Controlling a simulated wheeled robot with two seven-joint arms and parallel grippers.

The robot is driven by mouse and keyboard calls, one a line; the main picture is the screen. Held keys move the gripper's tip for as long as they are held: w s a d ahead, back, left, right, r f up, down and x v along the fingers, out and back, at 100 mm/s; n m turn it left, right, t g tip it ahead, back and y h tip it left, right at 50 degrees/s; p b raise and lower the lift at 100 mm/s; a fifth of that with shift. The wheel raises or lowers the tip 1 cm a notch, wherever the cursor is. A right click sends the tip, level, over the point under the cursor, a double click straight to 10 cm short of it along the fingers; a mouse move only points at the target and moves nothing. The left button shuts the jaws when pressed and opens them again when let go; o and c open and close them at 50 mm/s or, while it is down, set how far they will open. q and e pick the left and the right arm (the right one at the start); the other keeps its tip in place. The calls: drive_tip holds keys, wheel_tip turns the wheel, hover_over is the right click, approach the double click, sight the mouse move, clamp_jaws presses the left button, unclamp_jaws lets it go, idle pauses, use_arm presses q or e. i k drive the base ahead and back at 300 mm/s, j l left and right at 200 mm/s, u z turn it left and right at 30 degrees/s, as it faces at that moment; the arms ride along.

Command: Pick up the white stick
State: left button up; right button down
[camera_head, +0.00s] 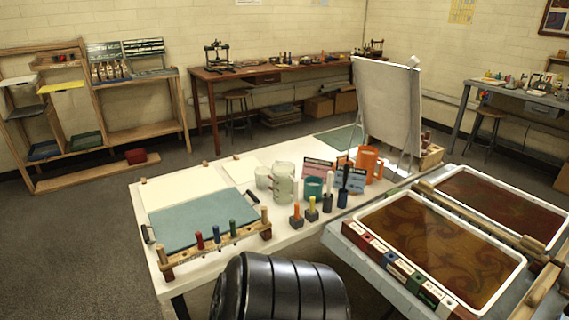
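A slim pale upright stick (329,183) stands in a small dark holder on the white table; it looks like the white stick, though it is small in the picture. It is in a row with an orange-handled tool (296,211), a yellow-handled tool (312,205) and a dark-handled one (344,179). A teal cup (313,188) stands just behind it on the left. Neither of my grippers is in view.
The white table (285,237) also holds a glass jug (284,184), an orange mug (370,163), a teal sheet (192,222) and a wooden rack (215,247) of coloured pegs. A white board (388,105) stands behind. Marbling trays (440,245) lie at right.

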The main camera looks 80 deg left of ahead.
sight(330, 173)
drive_tip(key=u, duration=2.4)
